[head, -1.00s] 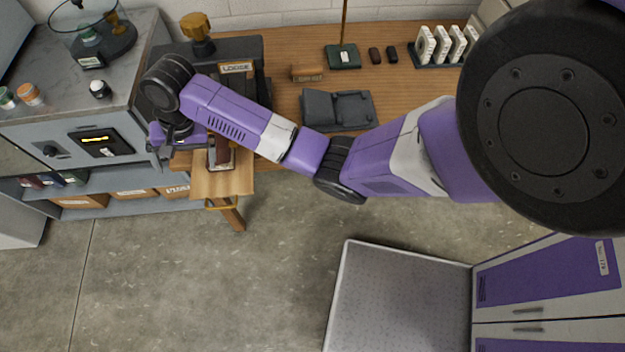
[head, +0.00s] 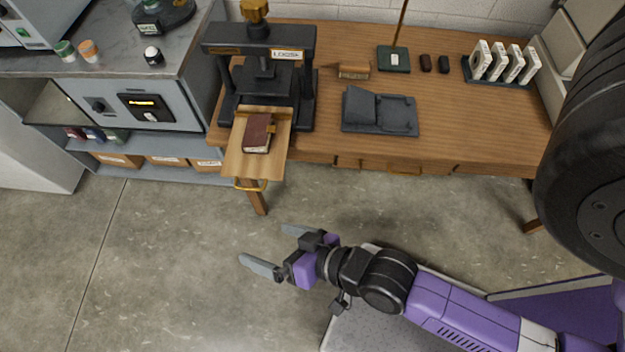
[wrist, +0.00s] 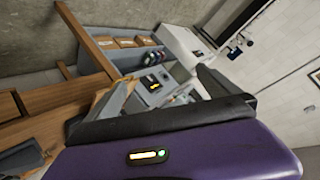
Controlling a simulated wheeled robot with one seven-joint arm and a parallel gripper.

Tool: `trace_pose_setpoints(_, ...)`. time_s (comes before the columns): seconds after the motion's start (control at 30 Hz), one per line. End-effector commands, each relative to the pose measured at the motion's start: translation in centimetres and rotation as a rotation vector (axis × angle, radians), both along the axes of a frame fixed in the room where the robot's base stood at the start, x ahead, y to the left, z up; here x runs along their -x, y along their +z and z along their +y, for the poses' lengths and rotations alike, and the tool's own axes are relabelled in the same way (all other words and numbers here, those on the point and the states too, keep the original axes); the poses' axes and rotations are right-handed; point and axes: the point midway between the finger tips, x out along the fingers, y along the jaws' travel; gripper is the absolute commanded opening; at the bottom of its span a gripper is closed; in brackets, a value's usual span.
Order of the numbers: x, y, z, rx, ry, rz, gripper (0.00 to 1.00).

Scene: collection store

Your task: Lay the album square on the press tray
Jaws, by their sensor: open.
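The album (head: 258,133), a dark red-brown book with a small tan clasp at its right side, lies flat on the wooden press tray (head: 245,163). It looks roughly in line with the tray's sides, perhaps slightly turned. The tray sticks out from under the black press (head: 262,75), towards the room, with a brass handle at its front. My gripper (head: 268,247) is open and empty, out over the floor in front of the table and apart from album and tray. In the wrist view the open fingers (wrist: 165,95) show, with nothing between them; the album is not clear there.
The wooden table (head: 450,135) holds a dark grey book cradle (head: 380,112), a small wooden block (head: 354,71) and a rack of white items (head: 500,62). A grey cabinet (head: 130,105) stands left of the press. The floor (head: 160,260) in front is clear.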

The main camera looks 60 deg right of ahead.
Motion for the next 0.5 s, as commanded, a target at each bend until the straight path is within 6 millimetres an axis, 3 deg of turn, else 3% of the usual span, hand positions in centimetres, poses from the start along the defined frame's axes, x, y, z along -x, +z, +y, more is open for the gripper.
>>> trace_pose_setpoints(0.03,2.3,1.0,-0.6,0.059,0.018,-0.017,1.0)
trace_pose_setpoints(0.2,7.5,6.2,-3.2,0.294,0.094,-0.114,1.0)
trace_pose_setpoints(0.4,10.7,11.3,-4.8,0.485,0.181,-0.204,1.0)
trace_pose_setpoints(0.5,11.2,12.6,-5.1,0.531,0.203,-0.23,1.0)
